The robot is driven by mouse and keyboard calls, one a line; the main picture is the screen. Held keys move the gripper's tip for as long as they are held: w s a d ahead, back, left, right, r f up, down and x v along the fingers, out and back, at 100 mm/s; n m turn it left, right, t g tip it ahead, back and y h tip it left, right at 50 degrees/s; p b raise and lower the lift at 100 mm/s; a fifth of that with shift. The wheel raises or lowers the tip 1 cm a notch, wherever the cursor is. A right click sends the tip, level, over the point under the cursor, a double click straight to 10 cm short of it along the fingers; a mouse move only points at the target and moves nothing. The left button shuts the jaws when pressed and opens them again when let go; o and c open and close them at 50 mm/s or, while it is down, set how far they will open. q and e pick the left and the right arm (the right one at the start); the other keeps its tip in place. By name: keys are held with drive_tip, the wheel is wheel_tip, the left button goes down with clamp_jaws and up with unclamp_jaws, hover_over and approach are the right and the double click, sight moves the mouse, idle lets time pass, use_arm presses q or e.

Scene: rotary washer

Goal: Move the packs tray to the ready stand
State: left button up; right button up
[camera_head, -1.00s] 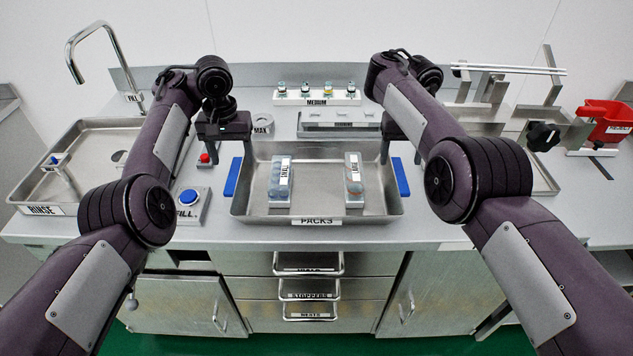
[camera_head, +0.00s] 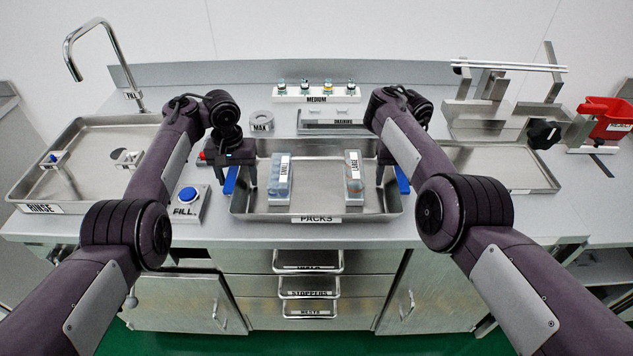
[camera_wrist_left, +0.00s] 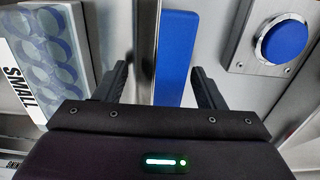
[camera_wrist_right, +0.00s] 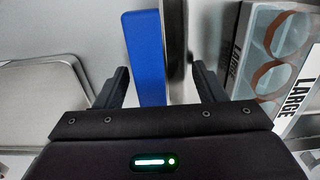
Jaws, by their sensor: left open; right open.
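The packs tray (camera_head: 318,216) is a shallow steel tray labelled PACKS on the counter, with a blue handle on its left and right sides. It holds a pack labelled SMALL (camera_head: 280,178) and a pack labelled LARGE (camera_head: 354,178). My left gripper (camera_wrist_left: 160,85) is open, its fingers on either side of the left blue handle (camera_wrist_left: 175,50) and the tray wall. My right gripper (camera_wrist_right: 160,85) is open, its fingers on either side of the right blue handle (camera_wrist_right: 145,55). I cannot tell whether the fingers touch. I cannot identify the ready stand.
A blue FILL button (camera_head: 188,195) sits close left of my left gripper. The rinse tray (camera_head: 90,190) and tap are at left. A medium rack (camera_head: 316,95) and a draining tray (camera_head: 335,120) stand behind. Another flat tray (camera_head: 510,175) and a red bin (camera_head: 605,118) are at right.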

use_arm(q)
clamp_jaws()
use_arm(e)
clamp_jaws()
